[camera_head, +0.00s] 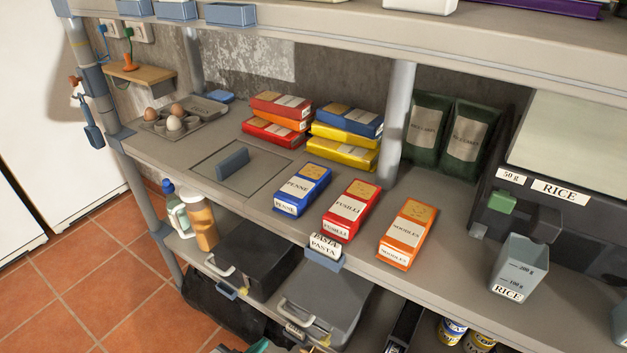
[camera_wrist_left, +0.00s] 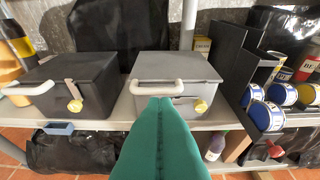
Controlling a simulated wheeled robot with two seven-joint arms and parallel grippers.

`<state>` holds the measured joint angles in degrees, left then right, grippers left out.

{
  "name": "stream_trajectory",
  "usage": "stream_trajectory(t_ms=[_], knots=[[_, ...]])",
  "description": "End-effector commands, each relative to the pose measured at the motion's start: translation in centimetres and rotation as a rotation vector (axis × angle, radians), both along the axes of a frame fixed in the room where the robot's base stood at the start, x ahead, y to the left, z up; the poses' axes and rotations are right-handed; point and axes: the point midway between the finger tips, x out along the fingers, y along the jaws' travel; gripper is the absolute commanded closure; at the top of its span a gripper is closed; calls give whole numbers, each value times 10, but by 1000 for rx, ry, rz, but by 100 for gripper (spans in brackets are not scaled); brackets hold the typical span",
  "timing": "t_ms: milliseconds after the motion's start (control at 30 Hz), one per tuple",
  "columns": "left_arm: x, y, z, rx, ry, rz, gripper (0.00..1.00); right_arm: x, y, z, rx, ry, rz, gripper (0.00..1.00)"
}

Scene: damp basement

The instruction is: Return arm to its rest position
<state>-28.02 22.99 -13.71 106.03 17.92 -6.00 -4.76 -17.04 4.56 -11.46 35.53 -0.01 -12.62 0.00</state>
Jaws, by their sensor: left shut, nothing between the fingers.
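My left gripper (camera_head: 257,346) shows only as a small teal piece at the bottom edge of the head view. In the left wrist view its teal fingers (camera_wrist_left: 160,102) are together with nothing between them. They point toward the front of a grey lidded box (camera_wrist_left: 178,68) with a pale handle (camera_wrist_left: 157,87); the tips overlap the area just below this handle, and I cannot tell the gap. The grey box also shows on the lower shelf in the head view (camera_head: 325,292). Most of the left arm is hidden, and my right gripper is not in view.
A dark lidded box (camera_wrist_left: 75,78) stands left of the grey one. Cans (camera_wrist_left: 266,115) sit in a dark rack at right. Above, the shelf holds pasta packs (camera_head: 348,208), an egg tray (camera_head: 172,127) and a rice measuring cup (camera_head: 520,265). The tiled floor (camera_head: 90,260) is clear at left.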

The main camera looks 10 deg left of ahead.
Motion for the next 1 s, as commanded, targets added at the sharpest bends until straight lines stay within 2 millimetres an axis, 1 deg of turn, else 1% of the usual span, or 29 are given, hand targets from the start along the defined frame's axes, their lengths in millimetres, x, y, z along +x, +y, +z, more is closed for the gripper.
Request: stream_trajectory(t_ms=[67, 167, 267, 300, 333, 367, 400, 467, 500, 567, 600, 633, 700, 800, 900, 1000], knots=[[0, 1, -2, 2, 4, 2, 100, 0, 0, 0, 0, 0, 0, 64], [-4, 7, -23, 20, 46, 20, 100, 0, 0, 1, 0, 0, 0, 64], [-16, 20, -70, 61, 143, 54, 100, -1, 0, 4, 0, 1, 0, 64], [-25, 27, -94, 84, 197, 72, 100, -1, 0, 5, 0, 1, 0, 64], [-34, 32, -114, 100, 241, 85, 100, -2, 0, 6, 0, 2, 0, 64], [-43, 36, -133, 116, 286, 97, 100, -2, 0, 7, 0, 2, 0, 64], [-58, 42, -159, 137, 350, 112, 100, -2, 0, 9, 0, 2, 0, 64], [-84, 47, -194, 167, 445, 131, 100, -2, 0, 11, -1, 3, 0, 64], [-103, 50, -216, 188, 510, 140, 100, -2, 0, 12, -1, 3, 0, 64], [-135, 52, -246, 213, 607, 149, 100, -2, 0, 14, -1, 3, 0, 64], [-157, 52, -263, 229, 671, 154, 100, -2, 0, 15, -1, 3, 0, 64], [-173, 51, -275, 240, 717, 154, 100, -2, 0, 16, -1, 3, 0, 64], [-210, 49, -296, 263, 814, 152, 100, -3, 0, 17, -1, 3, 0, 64], [-254, 43, -315, 287, 924, 144, 100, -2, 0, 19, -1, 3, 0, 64], [-283, 39, -324, 303, 995, 136, 100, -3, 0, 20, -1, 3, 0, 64], [-297, 37, -328, 309, 1029, 131, 100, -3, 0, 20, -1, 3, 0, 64]])
